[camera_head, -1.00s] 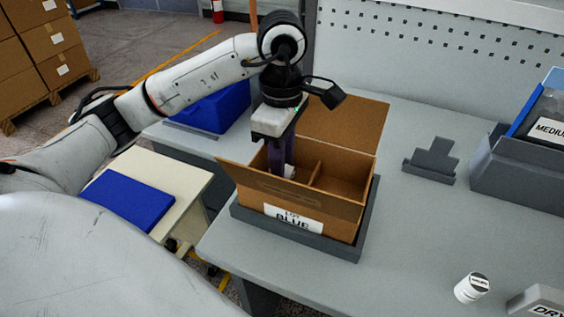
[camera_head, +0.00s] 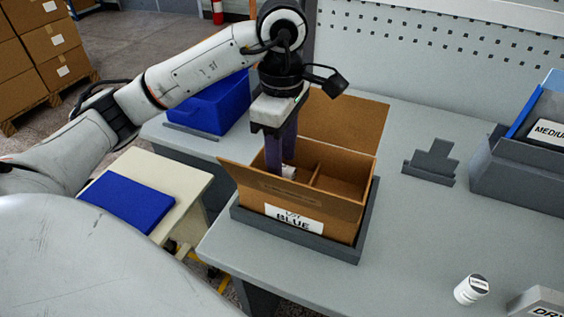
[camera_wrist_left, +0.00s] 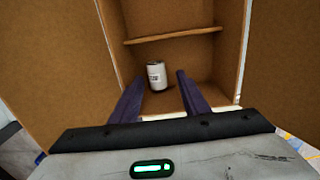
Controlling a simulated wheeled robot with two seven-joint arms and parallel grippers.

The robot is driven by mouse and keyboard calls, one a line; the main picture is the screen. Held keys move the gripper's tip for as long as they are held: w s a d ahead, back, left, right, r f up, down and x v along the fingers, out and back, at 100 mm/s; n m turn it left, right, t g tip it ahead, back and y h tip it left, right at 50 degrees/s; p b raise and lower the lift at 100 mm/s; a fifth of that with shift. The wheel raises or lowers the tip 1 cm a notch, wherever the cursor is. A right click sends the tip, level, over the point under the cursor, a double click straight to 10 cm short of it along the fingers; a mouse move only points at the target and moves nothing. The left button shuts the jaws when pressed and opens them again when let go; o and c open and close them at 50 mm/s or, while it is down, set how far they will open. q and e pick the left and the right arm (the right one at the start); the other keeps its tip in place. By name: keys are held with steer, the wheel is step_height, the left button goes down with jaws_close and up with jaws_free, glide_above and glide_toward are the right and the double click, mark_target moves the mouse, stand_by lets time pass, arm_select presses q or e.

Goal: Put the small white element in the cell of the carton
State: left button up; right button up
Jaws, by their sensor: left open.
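The carton (camera_head: 335,222) stands open in a grey tray, with a "BLUE" label on its front and a divider making two cells. The small white element (camera_wrist_left: 157,75) stands in the near cell in the left wrist view, below and between my fingers, apart from them. In the head view only its top (camera_head: 289,171) shows, in the carton's left cell. My left gripper (camera_head: 280,160) is open, its purple fingers pointing down into that cell. The fingers also show in the left wrist view (camera_wrist_left: 158,97). My right gripper is not in view.
A second white cylinder (camera_head: 471,289) lies or stands at the table's front right, near a grey "DRY" block (camera_head: 540,302). A grey fixture (camera_head: 432,163) and a "MEDIUM" bin (camera_head: 525,165) are at right. A blue bin (camera_head: 208,103) is behind left.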

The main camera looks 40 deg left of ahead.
mark_target(284, 167)
arm_select(q)
step_height(284, 167, up, 8)
steer(key=p, duration=0.1)
steer(key=shift+w+p, duration=0.2)
steer(key=shift+p, duration=0.1)
steer(key=shift+f, duration=0.1)
